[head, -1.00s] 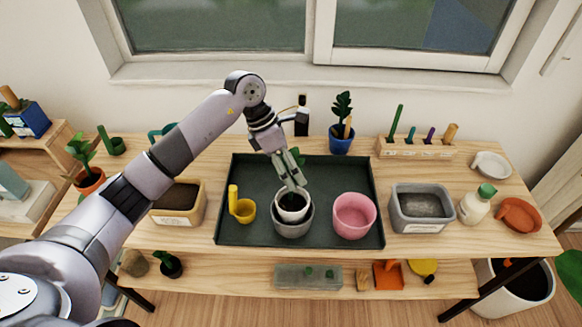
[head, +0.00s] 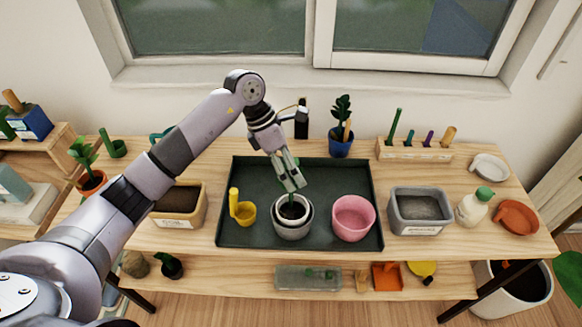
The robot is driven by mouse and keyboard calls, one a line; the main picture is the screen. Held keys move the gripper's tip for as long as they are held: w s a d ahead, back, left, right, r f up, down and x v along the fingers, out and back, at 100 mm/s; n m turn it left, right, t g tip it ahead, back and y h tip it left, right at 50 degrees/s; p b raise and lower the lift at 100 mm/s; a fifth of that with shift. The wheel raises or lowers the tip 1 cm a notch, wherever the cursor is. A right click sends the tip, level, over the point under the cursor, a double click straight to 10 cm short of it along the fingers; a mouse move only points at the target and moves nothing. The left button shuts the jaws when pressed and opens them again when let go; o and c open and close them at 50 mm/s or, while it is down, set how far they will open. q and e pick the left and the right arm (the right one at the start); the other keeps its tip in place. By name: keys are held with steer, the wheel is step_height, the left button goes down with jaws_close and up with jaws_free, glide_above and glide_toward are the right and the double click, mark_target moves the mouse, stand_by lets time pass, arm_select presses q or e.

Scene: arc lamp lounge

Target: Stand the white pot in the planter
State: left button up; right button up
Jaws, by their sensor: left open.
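The white pot (head: 281,213), with dark soil and a green plant in it, stands inside the grey round planter (head: 293,233) on the dark tray (head: 232,236). Its rim shows a little above or level with the planter's rim. My left gripper (head: 294,187) is open just above the pot, pointing down, and appears clear of its rim. The plant is partly hidden behind the fingers. My right gripper is not in view.
A grey tub (head: 420,211) stands right of the tray, a beige tub (head: 180,205) left. The tray's back area is mostly clear.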

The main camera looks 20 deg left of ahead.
arm_select(q)
steer(key=b+v, duration=0.2)
steer(key=v, duration=0.9)
steer(key=shift+a+r, duration=0.25)
steer(key=shift+s+f, duration=0.1)
